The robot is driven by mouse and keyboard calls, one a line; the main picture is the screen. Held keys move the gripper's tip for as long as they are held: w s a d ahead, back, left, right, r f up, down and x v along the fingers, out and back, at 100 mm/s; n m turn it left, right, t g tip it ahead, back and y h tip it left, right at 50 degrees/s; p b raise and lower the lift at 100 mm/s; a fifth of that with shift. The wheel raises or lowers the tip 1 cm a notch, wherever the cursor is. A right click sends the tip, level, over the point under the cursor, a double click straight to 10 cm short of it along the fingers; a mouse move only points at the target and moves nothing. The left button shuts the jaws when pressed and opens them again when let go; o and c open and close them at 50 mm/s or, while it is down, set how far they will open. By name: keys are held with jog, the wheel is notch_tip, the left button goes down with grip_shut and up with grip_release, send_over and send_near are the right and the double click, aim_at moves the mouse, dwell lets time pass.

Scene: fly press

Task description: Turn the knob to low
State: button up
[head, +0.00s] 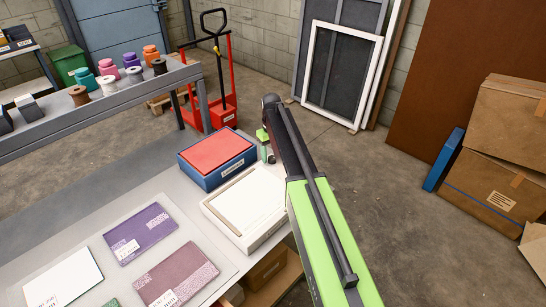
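No knob can be made out in the head view. My arm reaches up from the bottom right, and its far end bends down beside the table's back right corner. My gripper (267,153) shows only in small part there, just right of the blue box with a red top. The arm hides most of it. Whether its fingers are open or shut, or hold anything, cannot be seen.
The grey table (150,180) bears a blue box (222,173), a white tray (250,240) and several flat books. A bench (130,97) with colored spools stands behind. A red pallet truck (222,115) stands beyond. Cardboard boxes (495,150) are at right. Floor between is clear.

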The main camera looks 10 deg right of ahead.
grip_shut()
jog(key=shift+d, duration=0.3)
jog(key=shift+a, duration=0.2)
jog(key=shift+m, duration=0.4)
jog(key=m, duration=0.4)
jog(key=shift+m, duration=0.4)
jog(key=m, duration=0.6)
jog(key=shift+m, duration=0.3)
